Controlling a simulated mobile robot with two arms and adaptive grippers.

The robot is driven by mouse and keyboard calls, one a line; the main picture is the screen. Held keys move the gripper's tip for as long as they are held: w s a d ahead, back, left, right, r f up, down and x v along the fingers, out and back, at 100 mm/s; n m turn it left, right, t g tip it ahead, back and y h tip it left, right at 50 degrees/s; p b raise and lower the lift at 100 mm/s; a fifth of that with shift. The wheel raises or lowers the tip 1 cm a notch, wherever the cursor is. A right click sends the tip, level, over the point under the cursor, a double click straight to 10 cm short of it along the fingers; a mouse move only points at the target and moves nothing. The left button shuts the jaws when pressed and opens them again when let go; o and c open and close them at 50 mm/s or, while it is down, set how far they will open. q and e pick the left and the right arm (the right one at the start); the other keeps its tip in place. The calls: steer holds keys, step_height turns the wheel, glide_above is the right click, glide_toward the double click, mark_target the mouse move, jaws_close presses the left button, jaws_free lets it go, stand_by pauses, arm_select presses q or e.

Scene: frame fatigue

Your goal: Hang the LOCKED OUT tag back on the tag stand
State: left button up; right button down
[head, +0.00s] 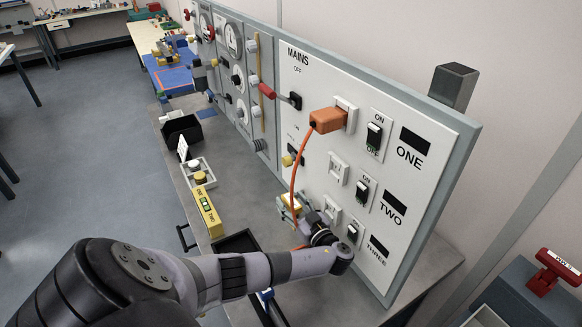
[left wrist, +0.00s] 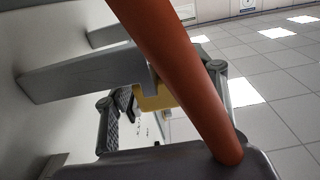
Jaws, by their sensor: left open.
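I cannot identify the LOCKED OUT tag or its tag stand for sure. A red piece (head: 545,280) with a small white label, too small to read, stands at the far right in the head view. My left gripper (head: 306,220) is low in front of the mains panel (head: 330,75), beside the lower sockets. It is open. A yellow block-like thing (head: 290,203) is just beyond its fingers; a yellow piece (left wrist: 155,98) also shows between the fingers in the left wrist view. I cannot tell whether they touch it. My right gripper is out of view.
An orange cable (head: 293,185) hangs from the orange plug (head: 327,120) down to my left gripper; it crosses close before the left wrist camera (left wrist: 180,75). A black bin (head: 182,130), a white tray (head: 198,173) and a yellow level-like bar (head: 208,212) stand along the bench.

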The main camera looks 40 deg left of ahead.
arm_select(q)
steer(key=shift+w+a, duration=0.1)
steer(key=shift+a, duration=0.25)
steer(key=shift+c, duration=0.2)
steer(key=c, duration=1.1)
